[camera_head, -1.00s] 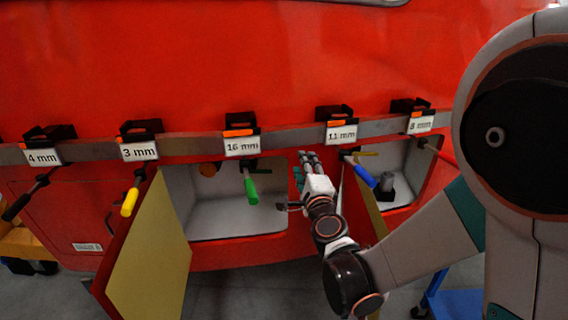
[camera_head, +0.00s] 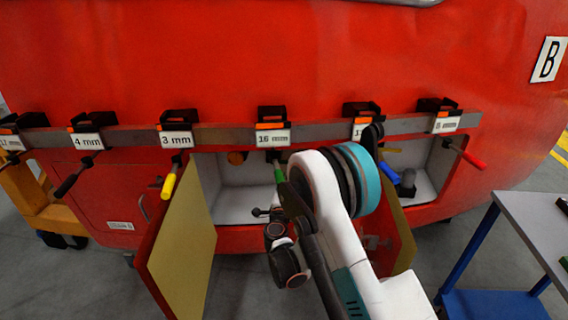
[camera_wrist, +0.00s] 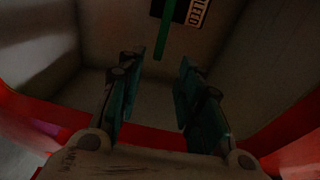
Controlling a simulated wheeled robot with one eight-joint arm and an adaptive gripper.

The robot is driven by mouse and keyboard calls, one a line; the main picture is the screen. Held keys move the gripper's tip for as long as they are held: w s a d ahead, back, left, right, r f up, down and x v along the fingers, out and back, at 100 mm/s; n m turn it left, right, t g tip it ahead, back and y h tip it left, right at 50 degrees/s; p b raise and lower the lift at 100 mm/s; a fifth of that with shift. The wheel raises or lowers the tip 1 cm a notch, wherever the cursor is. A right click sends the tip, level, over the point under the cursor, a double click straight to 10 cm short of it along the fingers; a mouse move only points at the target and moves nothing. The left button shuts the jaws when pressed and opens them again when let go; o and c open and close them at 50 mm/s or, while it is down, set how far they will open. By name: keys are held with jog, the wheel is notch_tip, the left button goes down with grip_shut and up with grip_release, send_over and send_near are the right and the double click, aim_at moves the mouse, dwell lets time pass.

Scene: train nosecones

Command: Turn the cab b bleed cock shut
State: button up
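In the wrist view my gripper (camera_wrist: 157,95) is open and empty, its two teal-padded fingers apart inside a shaded grey compartment. A straight green bar (camera_wrist: 165,30), apparently the cock's lever, hangs down beyond the fingertips, near the top. It lies between the finger directions and apart from them. A label reading "BLEED" (camera_wrist: 197,12) is right of it, partly cut off. In the head view the left open compartment (camera_head: 240,206) lies behind my arm.
A yellow-faced door (camera_head: 185,250) stands open left of the compartment; another door (camera_head: 402,235) stands open on the right. Screwdrivers with yellow (camera_head: 168,186), green (camera_head: 279,174) and red (camera_head: 473,159) handles hang from the rail above. A grey-topped table (camera_head: 535,225) stands at right.

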jog(key=shift+w+d+b, duration=0.15)
jog(key=shift+w+b, duration=0.85)
jog(key=shift+w, duration=2.4)
jog(key=shift+w+d+b, duration=0.1)
jog(key=shift+w+b, duration=0.85)
jog(key=shift+w, duration=2.45)
grip_shut()
